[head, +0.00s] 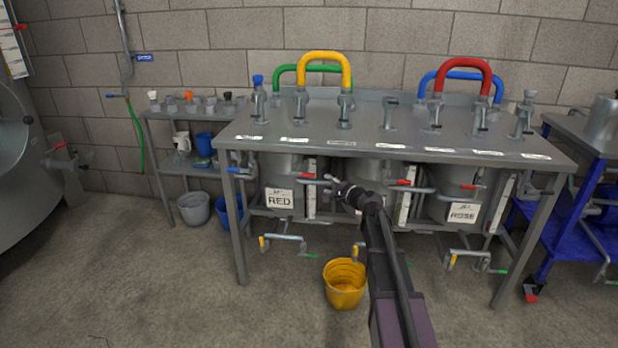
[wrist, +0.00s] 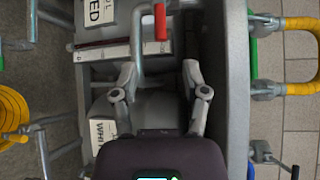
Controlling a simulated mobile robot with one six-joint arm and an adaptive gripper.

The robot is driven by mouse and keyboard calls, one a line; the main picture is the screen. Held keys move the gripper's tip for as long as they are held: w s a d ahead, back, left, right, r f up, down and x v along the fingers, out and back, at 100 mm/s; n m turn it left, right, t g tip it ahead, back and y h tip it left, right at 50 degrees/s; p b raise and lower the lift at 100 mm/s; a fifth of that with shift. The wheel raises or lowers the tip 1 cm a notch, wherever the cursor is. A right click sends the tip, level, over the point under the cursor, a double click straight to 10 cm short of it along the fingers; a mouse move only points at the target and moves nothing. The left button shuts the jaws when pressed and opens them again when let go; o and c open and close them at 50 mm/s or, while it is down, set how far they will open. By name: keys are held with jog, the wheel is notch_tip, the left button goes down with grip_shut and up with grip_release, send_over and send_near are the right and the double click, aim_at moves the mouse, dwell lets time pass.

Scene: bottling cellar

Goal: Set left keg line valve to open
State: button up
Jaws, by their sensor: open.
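The RED keg (head: 282,172) stands at the left under the steel table; its label (wrist: 100,12) shows at the upper left of the wrist view. Beside it, a grey pipe carries a valve with a red handle (head: 307,176). The red handle (wrist: 160,22) is also at the top of the wrist view, beyond my fingertips. I cannot tell for sure which valve is the left keg line valve. My gripper (head: 338,188) is at the table's front, right of that handle. In the wrist view my gripper (wrist: 158,72) is open, its fingers apart and apart from the handle.
The steel table (head: 370,145) has several taps and coloured hoses on top. More red handles (head: 403,182) sit to the right, near the ROSE keg (head: 453,207). A yellow bucket (head: 345,284) stands on the floor below my arm. The floor at front left is clear.

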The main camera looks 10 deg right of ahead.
aim_at(310, 176)
jog(key=b+x, duration=0.1)
jog(key=x, duration=1)
jog(key=shift+w, duration=0.2)
jog(key=shift+c, duration=0.3)
grip_shut()
